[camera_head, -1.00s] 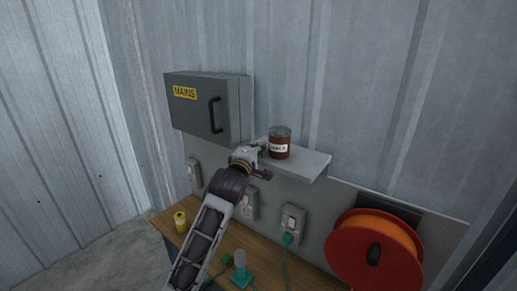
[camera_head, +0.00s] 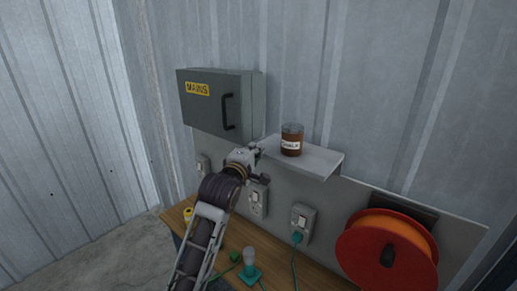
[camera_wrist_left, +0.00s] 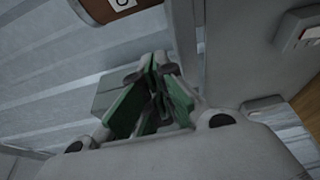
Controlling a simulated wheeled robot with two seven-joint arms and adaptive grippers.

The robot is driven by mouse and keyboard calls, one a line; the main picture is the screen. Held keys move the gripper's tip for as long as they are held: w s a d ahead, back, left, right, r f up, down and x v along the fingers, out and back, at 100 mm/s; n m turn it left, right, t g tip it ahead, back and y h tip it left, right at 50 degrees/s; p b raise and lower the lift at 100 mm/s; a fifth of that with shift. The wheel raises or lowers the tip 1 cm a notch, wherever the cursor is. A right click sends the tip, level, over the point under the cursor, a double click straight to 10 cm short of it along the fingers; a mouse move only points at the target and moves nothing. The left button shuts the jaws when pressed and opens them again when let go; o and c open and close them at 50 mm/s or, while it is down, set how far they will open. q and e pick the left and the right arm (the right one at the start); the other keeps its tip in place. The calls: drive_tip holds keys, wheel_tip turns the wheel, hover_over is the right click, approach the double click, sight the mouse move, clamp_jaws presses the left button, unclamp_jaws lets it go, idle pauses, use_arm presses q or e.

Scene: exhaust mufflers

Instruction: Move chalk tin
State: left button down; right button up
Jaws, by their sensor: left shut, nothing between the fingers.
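The chalk tin (camera_head: 291,141) is a brown jar-like tin with a grey top and a white label reading CHALK. It stands upright on a small grey shelf (camera_head: 318,163) on the wall. My left gripper (camera_head: 257,153) is at the shelf's left end, left of the tin and apart from it. In the left wrist view, the gripper (camera_wrist_left: 156,72) shows green finger pads brought together, with nothing between them. The lower part of the tin (camera_wrist_left: 122,4) shows at the top edge of that view, cut off. My right gripper is not in view.
A grey MAINS box (camera_head: 222,103) hangs left of the shelf, close to my left gripper. Below are wall sockets (camera_head: 302,219), a teal cable and a wooden bench (camera_head: 180,213). A red-orange reel (camera_head: 388,250) is at lower right. Wall above the shelf is clear.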

use_arm(q)
drive_tip(key=shift+b+v, duration=0.5)
drive_tip(key=shift+v, duration=1.7)
drive_tip(key=shift+d, duration=0.1)
